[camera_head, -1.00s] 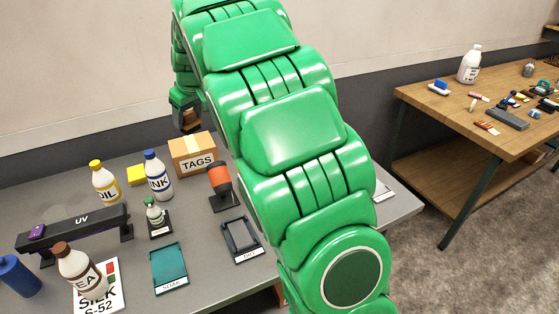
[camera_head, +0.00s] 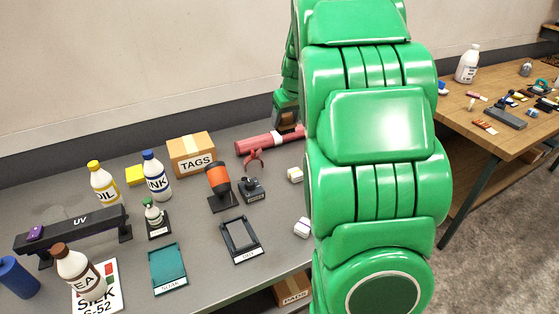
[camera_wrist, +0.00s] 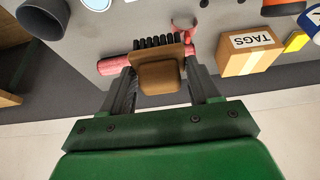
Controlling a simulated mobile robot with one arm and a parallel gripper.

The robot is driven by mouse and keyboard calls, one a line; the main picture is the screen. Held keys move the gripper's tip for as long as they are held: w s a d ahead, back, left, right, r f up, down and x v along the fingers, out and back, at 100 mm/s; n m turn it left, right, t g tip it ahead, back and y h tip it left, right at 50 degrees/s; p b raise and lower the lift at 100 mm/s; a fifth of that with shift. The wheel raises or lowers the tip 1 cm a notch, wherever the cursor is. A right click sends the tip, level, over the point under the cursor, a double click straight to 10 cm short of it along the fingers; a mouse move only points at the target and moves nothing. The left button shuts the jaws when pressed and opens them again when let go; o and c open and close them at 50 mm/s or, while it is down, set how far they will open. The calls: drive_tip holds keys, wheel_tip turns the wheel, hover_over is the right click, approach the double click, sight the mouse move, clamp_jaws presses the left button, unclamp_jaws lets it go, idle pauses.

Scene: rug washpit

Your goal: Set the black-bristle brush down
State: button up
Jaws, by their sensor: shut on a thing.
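The black-bristle brush (camera_wrist: 160,77) has a brown wooden block and a row of black bristles. My gripper (camera_wrist: 163,68) is shut on it, one finger on each side of the block in the wrist view. The brush is held up over the far part of the grey table (camera_head: 215,272). In the head view the brush (camera_head: 288,118) is small and dark, below my wrist and near a pink-red roll (camera_head: 262,142). My arm hides part of that area. In the wrist view the bristles overlap the roll; whether they touch cannot be told.
Small white blocks (camera_head: 296,174) lie near my arm. A SOAK tray (camera_head: 168,268) and another shallow tray (camera_head: 240,239) are nearer the front.

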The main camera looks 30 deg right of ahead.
wheel_tip(320, 180, down, 8)
drive_tip(key=w+d+f, duration=0.1)
drive_tip(key=w+f, duration=0.2)
drive_tip(key=w, duration=0.1)
drive_tip(key=w+d+f, duration=0.1)
drive_tip(key=w+f, duration=0.2)
drive_tip(key=w, duration=0.1)
drive_tip(key=w+d+f, duration=0.2)
drive_tip(key=w+f, duration=0.1)
drive_tip(key=w, duration=0.1)
drive_tip(key=shift+f, duration=0.3)
drive_tip(key=shift+w+d+f, duration=0.15)
drive_tip(key=shift+w+f, duration=0.1)
drive_tip(key=shift+w, duration=0.15)
drive_tip(key=shift+w+d+f, duration=0.1)
drive_tip(key=shift+w+f, duration=0.15)
drive_tip(key=shift+f, duration=1.7)
drive_tip(key=shift+f, duration=0.1)
drive_tip(key=o, duration=1.1)
